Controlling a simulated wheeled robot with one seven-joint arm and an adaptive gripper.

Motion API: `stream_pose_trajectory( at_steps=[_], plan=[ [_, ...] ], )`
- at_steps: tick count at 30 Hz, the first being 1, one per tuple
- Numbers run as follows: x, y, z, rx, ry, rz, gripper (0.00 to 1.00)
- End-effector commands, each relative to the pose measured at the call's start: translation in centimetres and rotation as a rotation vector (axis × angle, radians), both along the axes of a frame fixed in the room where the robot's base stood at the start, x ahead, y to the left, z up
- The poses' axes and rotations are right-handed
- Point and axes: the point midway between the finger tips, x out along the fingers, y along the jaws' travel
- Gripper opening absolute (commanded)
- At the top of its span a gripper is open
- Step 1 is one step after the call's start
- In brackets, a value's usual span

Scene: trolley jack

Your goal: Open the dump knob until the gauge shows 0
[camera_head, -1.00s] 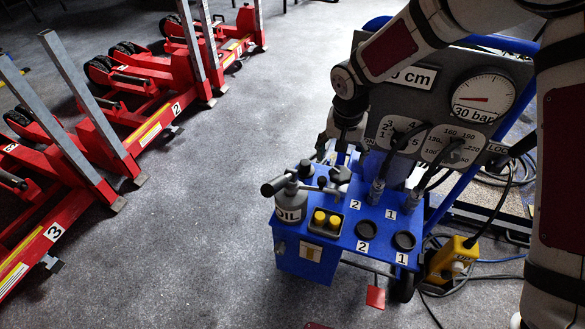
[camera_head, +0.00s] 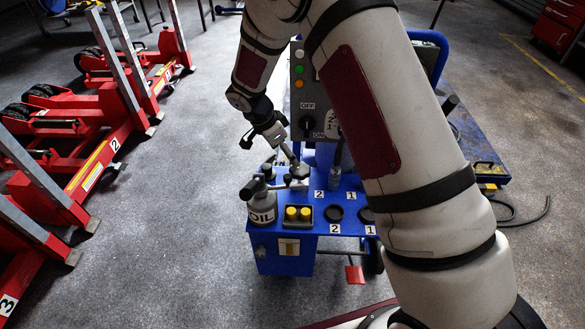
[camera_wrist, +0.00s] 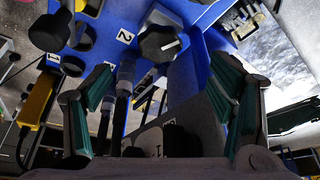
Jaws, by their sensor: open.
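The dump knob appears to be the dark lobed knob with a white mark (camera_wrist: 160,43) in the wrist view, beside a label 2 on the blue trolley top. In the head view, it seems to be the grey-black knob (camera_head: 298,171) behind the yellow caps. My gripper (camera_head: 267,145) hangs just above and left of it, apart from it. In the wrist view my gripper (camera_wrist: 163,70) has its green-padded fingers spread wide and empty, with the knob beyond the gap between them. The gauge is hidden behind my arm in the head view.
The blue trolley (camera_head: 283,252) carries an oil can (camera_head: 261,208), yellow caps (camera_head: 298,213) and black round holders (camera_head: 334,213). A grey control panel (camera_head: 307,95) stands behind. Hoses (camera_wrist: 121,105) rise near my fingers. Red numbered jacks (camera_head: 100,160) stand left, with clear floor between.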

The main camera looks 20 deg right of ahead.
Motion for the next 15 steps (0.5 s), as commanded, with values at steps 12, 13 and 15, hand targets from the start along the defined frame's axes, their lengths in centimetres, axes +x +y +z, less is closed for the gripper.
stream_pose_trajectory(
  at_steps=[12,13,15],
  plan=[
    [0.8,-2.8,-7.2,0.001,0.003,0.000,0.76],
    [0.8,-3.0,-7.5,0.002,0.002,0.001,0.76],
    [0.9,-3.2,-8.1,0.002,0.001,0.002,0.76]
  ],
)
